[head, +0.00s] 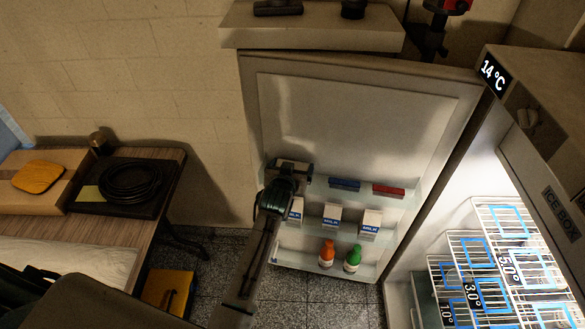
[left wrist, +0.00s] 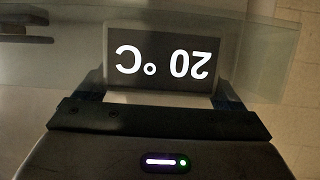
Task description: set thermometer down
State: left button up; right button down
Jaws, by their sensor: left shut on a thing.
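The thermometer (left wrist: 158,60) fills the middle of the left wrist view, a dark display with a pale edge reading 20 °C upside down. My left gripper (head: 287,177) is shut on it, with a finger at each side. In the head view the gripper is at the left end of the top door shelf (head: 358,196) of the open fridge, and it mostly hides the thermometer. I cannot tell whether the thermometer touches the shelf. My right gripper is not in view.
A blue block (head: 344,184) and a red block (head: 388,191) lie right of the gripper on that shelf. Milk cartons (head: 332,215) and two bottles (head: 327,253) stand below. Wire racks (head: 500,250) are inside the fridge, right. A table (head: 165,160) stands left.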

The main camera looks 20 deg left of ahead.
pick_arm(q)
jog(key=shift+w+a+f, duration=0.1)
jog(key=shift+w, duration=0.05)
jog(key=o, duration=0.7)
jog(key=shift+s+r, duration=0.2)
jog(key=shift+s, duration=0.05)
jog(key=shift+s+r+p, duration=0.1)
jog(key=shift+s+p, duration=0.1)
jog(key=shift+p, duration=0.3)
jog(key=p+v, duration=0.8)
jog(key=v, duration=0.3)
jog(key=shift+s, duration=0.25)
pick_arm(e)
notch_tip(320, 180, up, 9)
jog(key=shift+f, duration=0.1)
